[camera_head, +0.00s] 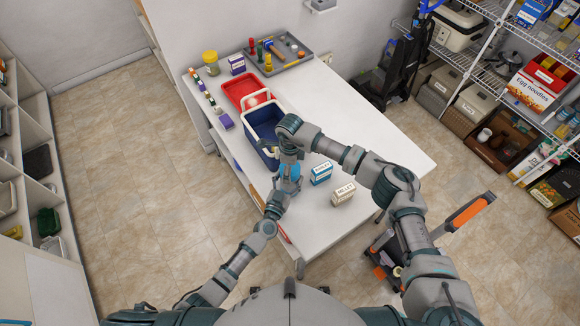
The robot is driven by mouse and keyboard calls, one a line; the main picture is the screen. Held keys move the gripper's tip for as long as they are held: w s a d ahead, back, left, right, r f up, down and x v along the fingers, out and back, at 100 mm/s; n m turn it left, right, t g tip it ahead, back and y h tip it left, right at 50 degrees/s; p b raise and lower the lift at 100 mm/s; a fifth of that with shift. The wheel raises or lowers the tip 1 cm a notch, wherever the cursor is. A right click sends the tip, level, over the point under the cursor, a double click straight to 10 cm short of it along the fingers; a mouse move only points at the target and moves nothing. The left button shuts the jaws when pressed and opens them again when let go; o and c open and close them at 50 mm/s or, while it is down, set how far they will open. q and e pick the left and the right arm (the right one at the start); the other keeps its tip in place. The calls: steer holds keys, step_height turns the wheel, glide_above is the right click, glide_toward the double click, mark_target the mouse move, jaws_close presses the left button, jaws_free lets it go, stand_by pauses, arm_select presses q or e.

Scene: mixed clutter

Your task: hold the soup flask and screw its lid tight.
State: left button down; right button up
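A light-blue body (291,171), which I take for the soup flask, stands near the table's left edge, mostly covered by my two hands. My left gripper (286,184) comes in from below and appears closed around the flask's lower part. My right gripper (290,156) points down from above, right over the flask's top. The lid cannot be made out under the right gripper, and its fingers are too hidden to tell whether they are open or shut.
On the white table (395,142), a blue box labelled wheat (321,174) and a cream box labelled millet (343,194) stand close right of the flask. A blue cooler (259,128), a red tray (240,90) and a grey tool tray (294,60) lie farther back. The table's right side is clear.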

steer(key=shift+r, duration=0.1)
step_height(320, 180, up, 12)
steer(key=shift+f, duration=0.2)
steer(key=shift+w, duration=0.1)
arm_select(q)
jaws_free()
steer(key=v, duration=1.2)
steer(key=shift+f, duration=0.15)
arm_select(e)
steer(key=shift+a, duration=0.1)
